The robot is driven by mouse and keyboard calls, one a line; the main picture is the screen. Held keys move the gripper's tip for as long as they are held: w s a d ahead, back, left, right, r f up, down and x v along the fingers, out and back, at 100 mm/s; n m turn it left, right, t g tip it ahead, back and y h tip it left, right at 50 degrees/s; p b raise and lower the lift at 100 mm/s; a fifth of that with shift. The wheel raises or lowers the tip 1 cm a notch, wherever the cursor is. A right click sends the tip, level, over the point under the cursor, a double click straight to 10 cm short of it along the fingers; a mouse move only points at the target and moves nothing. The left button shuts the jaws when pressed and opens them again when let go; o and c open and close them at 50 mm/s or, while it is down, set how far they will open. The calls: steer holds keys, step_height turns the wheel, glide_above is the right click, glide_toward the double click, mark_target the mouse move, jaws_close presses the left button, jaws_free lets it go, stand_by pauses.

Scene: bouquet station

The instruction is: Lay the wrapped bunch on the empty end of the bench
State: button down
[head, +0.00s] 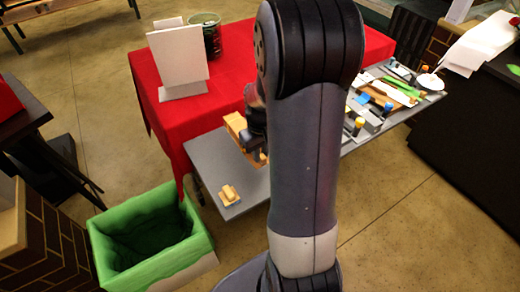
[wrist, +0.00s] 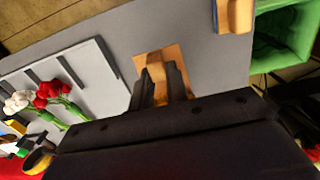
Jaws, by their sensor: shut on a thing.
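A bunch in white paper (head: 483,43) lies on the dark counter at the upper right of the head view, a bit of red at its edge. The grey bench (head: 215,158) runs behind my arm; its near left end holds a small tan block (head: 229,194), which also shows in the wrist view (wrist: 235,15). My gripper (wrist: 161,84) is low over the bench, its fingers closed on a tan wooden piece (wrist: 156,68). In the head view my arm hides much of the bench's middle.
A red-draped table (head: 235,75) with a white panel (head: 180,58) stands behind the bench. A green-lined bin (head: 150,240) stands at the bench's left end. Red roses (wrist: 52,92) and white flowers (wrist: 17,102) lie by a pale slotted tray (wrist: 95,68). Tools crowd the bench's right part.

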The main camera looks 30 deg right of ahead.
steer(key=shift+f+b, duration=3.15)
steer(key=shift+f, duration=1.15)
steer(key=c, duration=1.3)
jaws_free()
steer(key=shift+o, duration=0.5)
steer(key=o, duration=0.3)
